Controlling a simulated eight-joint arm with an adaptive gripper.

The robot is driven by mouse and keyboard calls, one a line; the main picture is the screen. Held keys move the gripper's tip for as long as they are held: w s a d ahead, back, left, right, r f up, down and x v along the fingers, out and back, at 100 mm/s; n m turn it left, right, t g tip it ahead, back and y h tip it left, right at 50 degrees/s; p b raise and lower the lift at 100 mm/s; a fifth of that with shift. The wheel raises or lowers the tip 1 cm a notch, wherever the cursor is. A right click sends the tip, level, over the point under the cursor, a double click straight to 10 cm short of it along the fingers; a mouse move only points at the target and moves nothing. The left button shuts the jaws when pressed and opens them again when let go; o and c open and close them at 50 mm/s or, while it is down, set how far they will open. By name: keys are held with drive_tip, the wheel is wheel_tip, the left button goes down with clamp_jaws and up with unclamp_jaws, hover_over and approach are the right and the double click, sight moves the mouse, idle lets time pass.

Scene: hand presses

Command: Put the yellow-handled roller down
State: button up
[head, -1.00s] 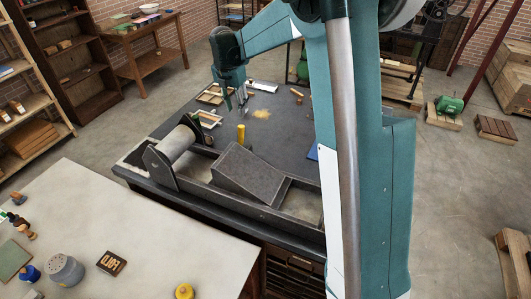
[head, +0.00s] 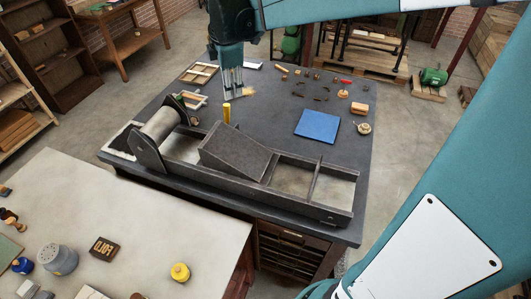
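A yellow upright cylinder (head: 227,113) shows just behind the sloped block of the dark press on the grey-topped table. It may be the roller's yellow handle; I cannot make out a roller head, and its lower part is hidden by the press. My gripper (head: 233,94) points down behind the press, its grey fingertips just above and slightly right of the yellow cylinder in the picture. I cannot tell whether they touch it, or whether the fingers are open or hold anything.
The long press bed (head: 290,195) fills the table's near side, with a pale cylinder (head: 161,124) at its left. A blue sheet (head: 317,126) lies at the right, small tools behind it. Frames (head: 198,74) lie left of my gripper. A pale table (head: 120,210) stands nearer.

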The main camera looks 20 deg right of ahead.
drive_tip(key=s+f+m+t, duration=0.1)
drive_tip(key=s+m+t, duration=0.1)
drive_tip(key=s+m, duration=0.6)
drive_tip(key=s+a+f+m+t, duration=0.1)
drive_tip(key=s+m, duration=0.8)
drive_tip(key=s, duration=1.3)
drive_tip(key=shift+f+t+y, duration=0.4)
drive_tip(key=shift+f, duration=0.4)
